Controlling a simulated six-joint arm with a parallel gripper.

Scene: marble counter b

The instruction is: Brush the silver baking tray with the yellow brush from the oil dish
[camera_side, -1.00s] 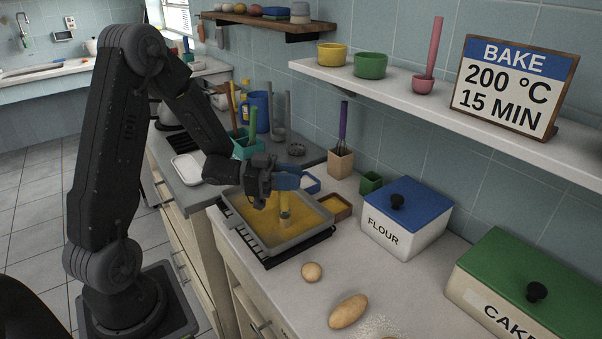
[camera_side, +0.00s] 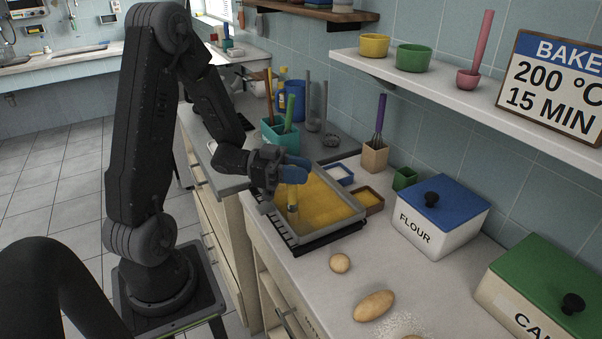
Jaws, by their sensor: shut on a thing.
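The silver baking tray (camera_side: 333,231) lies on the counter, its floor coated golden yellow. My gripper (camera_side: 293,173), with blue fingers, is above the left part of the tray. It is shut on the yellow brush (camera_side: 293,196), which hangs roughly upright with its lower end at the tray floor. I cannot tell if the bristles touch it. A small brown dish (camera_side: 376,208) with amber content, likely the oil dish, stands right of the tray.
A blue-rimmed dish (camera_side: 349,181) with white content and a whisk holder (camera_side: 374,158) stand behind the tray. A teal utensil holder (camera_side: 275,135) is behind my gripper.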

